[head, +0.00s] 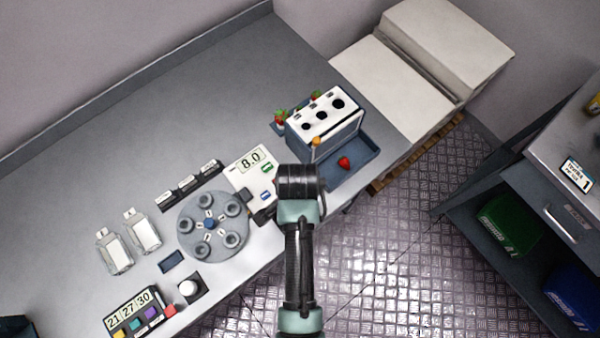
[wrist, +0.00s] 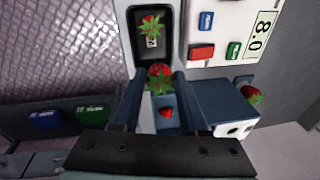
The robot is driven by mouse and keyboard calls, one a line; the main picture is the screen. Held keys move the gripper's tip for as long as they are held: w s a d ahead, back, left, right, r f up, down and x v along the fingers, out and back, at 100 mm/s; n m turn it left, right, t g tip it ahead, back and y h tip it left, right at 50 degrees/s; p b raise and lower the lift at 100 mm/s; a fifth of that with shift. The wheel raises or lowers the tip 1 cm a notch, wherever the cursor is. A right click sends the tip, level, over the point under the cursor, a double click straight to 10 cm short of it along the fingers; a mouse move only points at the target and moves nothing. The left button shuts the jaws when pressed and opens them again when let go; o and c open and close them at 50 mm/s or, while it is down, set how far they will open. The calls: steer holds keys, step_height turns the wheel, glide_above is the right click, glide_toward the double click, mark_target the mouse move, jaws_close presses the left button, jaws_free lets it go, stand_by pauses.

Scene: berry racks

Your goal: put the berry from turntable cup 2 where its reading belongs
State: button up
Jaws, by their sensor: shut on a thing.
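My gripper (wrist: 160,90) is shut on a red berry (wrist: 158,78) with green leaves, held between the fingertips. In the head view my gripper (head: 280,183) is beside the white reader (head: 243,179), whose display (head: 250,160) shows 8.0. The grey turntable (head: 213,250) with several cups stands left of the reader. Which cup is number 2 is too small to tell.
A white rack (head: 325,115) with dark holes stands behind my gripper, with red berries beside it. A blue tray (head: 365,165) holds a loose red berry (head: 344,162). Two bottles (head: 142,232) and a number display (head: 132,308) stand at left. The rear bench is clear.

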steer(key=shift+s+d+f+b, duration=0.1)
steer(key=shift+f+b, duration=1.95)
steer(key=shift+f, duration=0.75)
steer(key=o, duration=0.7)
steer(key=shift+r, duration=0.1)
step_height(320, 180, up, 6)
steer(key=p, duration=0.6)
